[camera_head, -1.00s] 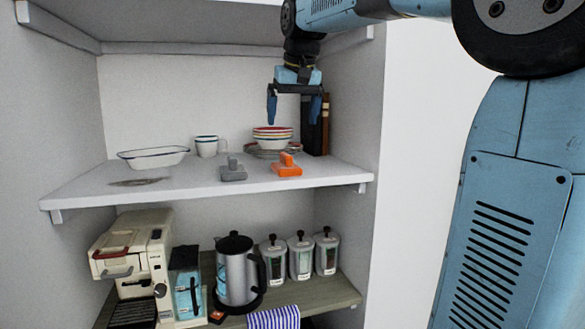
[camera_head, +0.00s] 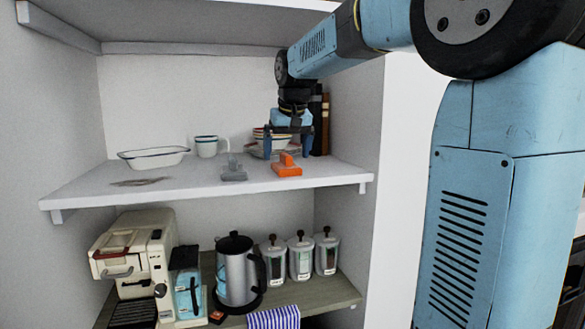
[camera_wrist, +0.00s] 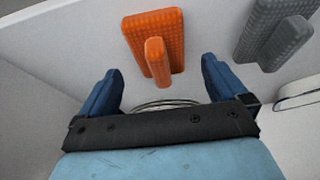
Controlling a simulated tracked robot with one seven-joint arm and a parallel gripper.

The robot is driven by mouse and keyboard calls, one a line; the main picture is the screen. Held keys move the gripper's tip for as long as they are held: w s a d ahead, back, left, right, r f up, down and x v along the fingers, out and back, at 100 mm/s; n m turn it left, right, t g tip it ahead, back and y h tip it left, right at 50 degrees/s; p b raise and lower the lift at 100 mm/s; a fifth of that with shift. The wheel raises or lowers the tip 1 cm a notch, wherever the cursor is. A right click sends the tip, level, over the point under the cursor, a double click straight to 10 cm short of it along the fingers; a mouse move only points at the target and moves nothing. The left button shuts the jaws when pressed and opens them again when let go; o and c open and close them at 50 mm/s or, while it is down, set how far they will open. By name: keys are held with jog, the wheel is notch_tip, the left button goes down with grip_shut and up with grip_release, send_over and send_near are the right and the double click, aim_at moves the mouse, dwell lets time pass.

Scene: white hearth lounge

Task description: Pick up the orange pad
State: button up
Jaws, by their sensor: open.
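The orange pad (camera_head: 287,168) lies on the upper white shelf near its front edge, with an upright handle on top. In the wrist view the orange pad (camera_wrist: 172,36) is just ahead of and between the open fingers. My gripper (camera_head: 286,147) points down above the shelf, right over or slightly behind the pad, between it and the bowls. In the wrist view my gripper (camera_wrist: 160,85) has two blue fingers spread apart with nothing between them. The fingers appear apart from the pad.
A grey pad (camera_head: 234,172) lies just left of the orange one. Stacked bowls (camera_head: 258,147) stand close behind my gripper. A white mug (camera_head: 206,147) and oval dish (camera_head: 153,158) stand further left. The shelf's right wall (camera_head: 352,120) is close to my arm.

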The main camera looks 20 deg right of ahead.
aim_at(286, 154)
jog(key=shift+x, duration=1.7)
jog(key=shift+c, duration=0.5)
jog(key=c, duration=1)
